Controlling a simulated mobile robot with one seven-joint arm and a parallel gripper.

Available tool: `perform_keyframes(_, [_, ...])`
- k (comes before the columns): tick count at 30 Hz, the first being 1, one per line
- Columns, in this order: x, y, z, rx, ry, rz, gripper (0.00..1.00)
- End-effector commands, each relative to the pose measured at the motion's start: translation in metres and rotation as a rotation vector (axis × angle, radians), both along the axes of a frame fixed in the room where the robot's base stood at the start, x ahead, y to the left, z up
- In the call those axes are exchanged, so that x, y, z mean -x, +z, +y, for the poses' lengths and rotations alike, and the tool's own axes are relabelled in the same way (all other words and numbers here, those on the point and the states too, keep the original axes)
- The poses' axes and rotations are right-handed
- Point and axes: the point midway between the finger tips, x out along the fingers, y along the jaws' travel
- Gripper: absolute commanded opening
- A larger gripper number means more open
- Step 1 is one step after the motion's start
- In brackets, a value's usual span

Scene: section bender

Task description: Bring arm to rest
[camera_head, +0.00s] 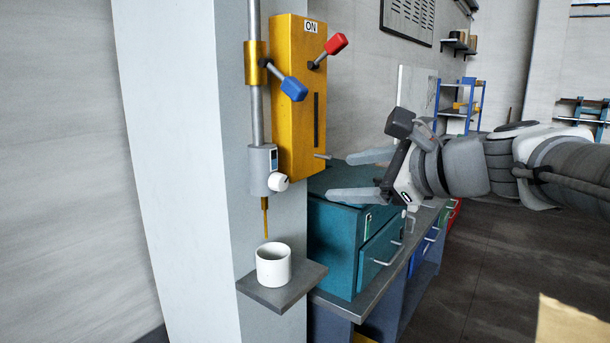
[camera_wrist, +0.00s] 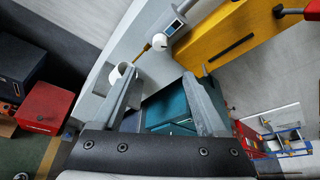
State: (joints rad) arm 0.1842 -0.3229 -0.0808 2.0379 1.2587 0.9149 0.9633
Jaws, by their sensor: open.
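My gripper (camera_head: 352,174) is open and empty at the end of my arm, which reaches in from the right in the head view. It is right of the yellow machine body (camera_head: 298,95) and appears above the teal drawer cabinet (camera_head: 333,245). In the wrist view, my two fingers (camera_wrist: 168,98) are spread apart with nothing held between them. The yellow machine has a red-tipped lever (camera_head: 336,44), a blue-tipped lever (camera_head: 293,88) and an "ON" label. A white cup (camera_head: 273,264) stands upright on the grey shelf (camera_head: 283,292) under the nozzle, apart from my gripper.
A grey bench (camera_head: 385,285) runs along the wall under the teal cabinet. A blue shelf rack (camera_head: 460,102) stands farther back. Open floor (camera_head: 480,260) lies at the right. A red box (camera_wrist: 45,106) shows at the left of the wrist view.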

Motion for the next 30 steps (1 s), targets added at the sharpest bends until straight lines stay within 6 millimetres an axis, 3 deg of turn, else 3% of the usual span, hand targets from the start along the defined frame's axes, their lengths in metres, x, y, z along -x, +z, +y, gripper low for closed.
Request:
perform_keyframes(13, [0.000,0.000,0.000,0.001,0.000,-0.001,0.75])
perform_keyframes(17, [0.008,-0.009,0.004,0.067,0.028,-0.009,0.75])
perform_keyframes(20, [0.027,-0.031,0.011,0.226,0.097,-0.030,0.75])
perform_keyframes(24, [0.067,-0.078,0.015,0.570,0.269,-0.082,0.75])
perform_keyframes(30, [0.126,-0.142,0.000,1.080,0.587,-0.174,0.75])
